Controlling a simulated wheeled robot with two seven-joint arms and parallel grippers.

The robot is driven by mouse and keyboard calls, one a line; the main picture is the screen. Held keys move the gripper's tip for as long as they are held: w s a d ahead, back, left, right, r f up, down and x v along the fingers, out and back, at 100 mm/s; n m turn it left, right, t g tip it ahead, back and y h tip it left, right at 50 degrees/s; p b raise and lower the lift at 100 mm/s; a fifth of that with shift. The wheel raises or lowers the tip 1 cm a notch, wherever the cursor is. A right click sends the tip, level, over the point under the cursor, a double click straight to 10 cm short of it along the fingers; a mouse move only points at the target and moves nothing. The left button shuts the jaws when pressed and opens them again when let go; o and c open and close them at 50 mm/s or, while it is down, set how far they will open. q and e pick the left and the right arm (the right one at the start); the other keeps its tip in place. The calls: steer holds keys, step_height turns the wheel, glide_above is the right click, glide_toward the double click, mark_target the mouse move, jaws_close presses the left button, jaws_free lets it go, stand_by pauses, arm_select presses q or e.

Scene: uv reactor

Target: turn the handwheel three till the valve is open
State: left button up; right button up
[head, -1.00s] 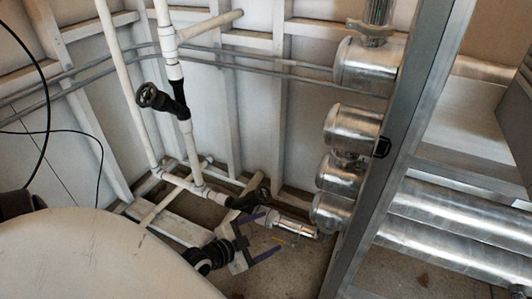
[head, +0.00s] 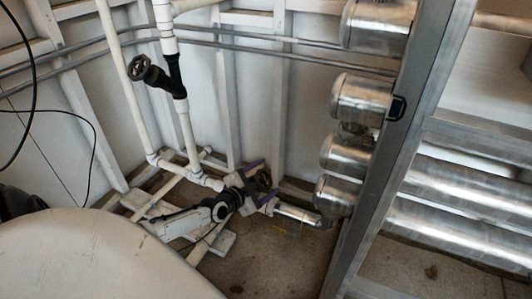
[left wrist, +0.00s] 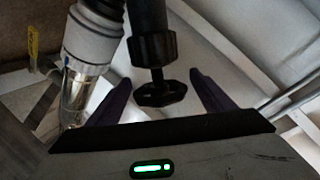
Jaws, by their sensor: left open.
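A black handwheel (head: 264,178) sits low on the white pipe run near the wall foot. My left gripper (head: 257,183) is at this wheel, with its purple fingers open on either side of it. In the left wrist view the wheel (left wrist: 160,93) stands between the two open fingers of the gripper (left wrist: 160,80), with a gap visible on each side. Its black valve body (left wrist: 150,45) rises behind it. A second black handwheel (head: 140,67) is higher up on the vertical white pipe, away from the gripper. I cannot read any number on either wheel. My right gripper is not in view.
A clear pipe section (head: 297,214) lies just right of the lower valve. Several shiny metal cylinders (head: 350,150) and a metal frame post (head: 400,150) stand at the right. White pipes (head: 188,140) rise at the left. A black cable (head: 92,150) hangs at far left.

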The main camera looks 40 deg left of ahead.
arm_select(q)
steer(key=shift+w, duration=0.15)
steer(key=c, duration=1)
steer(key=shift+t+y+p, duration=0.3)
steer(key=shift+y+p, duration=0.05)
steer(key=shift+y, duration=0.05)
